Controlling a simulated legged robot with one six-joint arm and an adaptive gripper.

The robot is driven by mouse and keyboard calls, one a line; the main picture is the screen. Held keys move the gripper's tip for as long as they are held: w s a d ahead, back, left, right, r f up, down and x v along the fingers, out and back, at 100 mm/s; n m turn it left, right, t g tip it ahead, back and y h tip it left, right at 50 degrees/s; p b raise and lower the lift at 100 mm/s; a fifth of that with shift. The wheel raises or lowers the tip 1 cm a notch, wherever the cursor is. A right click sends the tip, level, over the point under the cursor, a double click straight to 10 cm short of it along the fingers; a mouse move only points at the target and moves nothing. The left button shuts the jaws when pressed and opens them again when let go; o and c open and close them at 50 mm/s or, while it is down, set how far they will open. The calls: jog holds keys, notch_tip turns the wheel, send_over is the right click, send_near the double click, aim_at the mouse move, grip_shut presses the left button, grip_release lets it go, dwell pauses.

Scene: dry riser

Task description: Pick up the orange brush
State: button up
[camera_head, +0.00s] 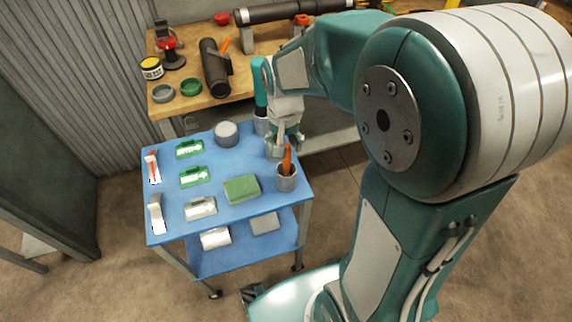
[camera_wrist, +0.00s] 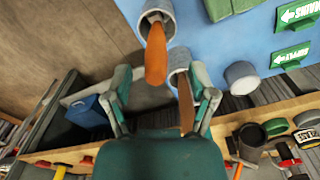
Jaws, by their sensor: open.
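The orange brush (camera_head: 287,158) stands handle up in a grey cup (camera_head: 287,180) at the right edge of the blue cart top. In the wrist view its orange handle (camera_wrist: 155,55) rises from the cup (camera_wrist: 143,18), ahead of my fingers and left of their midline. My gripper (camera_head: 286,140) is open and points down over the cart, just behind that cup. In the wrist view a second grey cup (camera_wrist: 180,66) with a darker brown handle (camera_wrist: 187,105) lies nearer the right finger. I cannot tell whether the finger touches that handle. The brush's lower end is hidden in the cup.
The blue cart (camera_head: 219,167) also carries a green sponge block (camera_head: 242,189), a grey cylinder (camera_head: 226,133), green signs (camera_head: 194,176) and white-handled tools (camera_head: 157,214). A wooden workbench (camera_head: 200,103) with a dark cylinder (camera_head: 214,67) and jars stands behind it.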

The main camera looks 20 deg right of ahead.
send_over(286, 172)
jog(key=f, duration=0.4)
jog(key=shift+w+d+f, duration=0.1)
jog(key=shift+w+f, duration=0.05)
jog(key=shift+w, duration=0.2)
grip_shut()
